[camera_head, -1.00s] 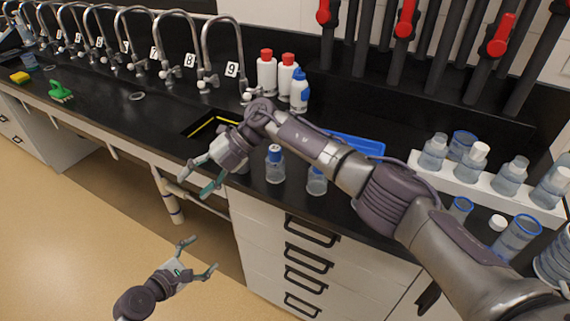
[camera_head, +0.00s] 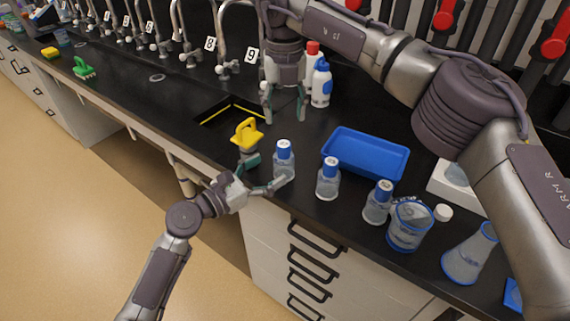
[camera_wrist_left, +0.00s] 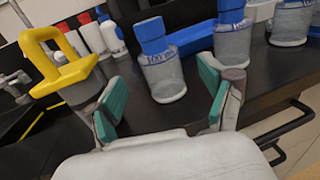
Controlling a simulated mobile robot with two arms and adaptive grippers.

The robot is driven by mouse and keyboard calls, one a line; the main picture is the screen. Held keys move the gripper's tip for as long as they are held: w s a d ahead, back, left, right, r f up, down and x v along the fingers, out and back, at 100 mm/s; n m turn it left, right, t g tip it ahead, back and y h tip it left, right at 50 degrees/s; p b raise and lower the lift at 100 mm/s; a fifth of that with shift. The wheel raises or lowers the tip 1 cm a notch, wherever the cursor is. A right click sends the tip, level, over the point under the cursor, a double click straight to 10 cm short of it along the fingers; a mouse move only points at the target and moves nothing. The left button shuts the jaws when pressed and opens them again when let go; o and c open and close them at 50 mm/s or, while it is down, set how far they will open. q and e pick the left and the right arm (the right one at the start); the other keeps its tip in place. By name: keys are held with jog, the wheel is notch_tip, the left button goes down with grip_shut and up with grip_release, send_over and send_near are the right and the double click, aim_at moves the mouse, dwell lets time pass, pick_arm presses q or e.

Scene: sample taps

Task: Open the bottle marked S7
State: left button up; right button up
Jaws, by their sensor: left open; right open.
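Three clear bottles with blue caps stand upright along the counter's front edge: a left one (camera_head: 284,161), a middle one (camera_head: 328,181) and a right one (camera_head: 377,205). Their labels are too small to read, so I cannot tell which is S7. My left gripper (camera_head: 268,173) is open and empty, low at the counter edge close to the left bottle. In the left wrist view that bottle (camera_wrist_left: 163,78) shows upright between and beyond the open fingers. My right gripper (camera_head: 285,113) is open, pointing down above the counter behind the left bottle, with nothing between its fingers.
A yellow-handled object (camera_head: 246,135) stands just left of the left bottle, by the sink (camera_head: 228,113). A blue tray (camera_head: 366,153) lies behind the bottles. A blue-rimmed beaker (camera_head: 409,227), a white cap (camera_head: 443,212) and a flask (camera_head: 470,256) are to the right.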

aim_at(275, 165)
pick_arm(q)
jog(key=shift+x, duration=2.7)
jog(key=shift+c, duration=0.3)
grip_shut()
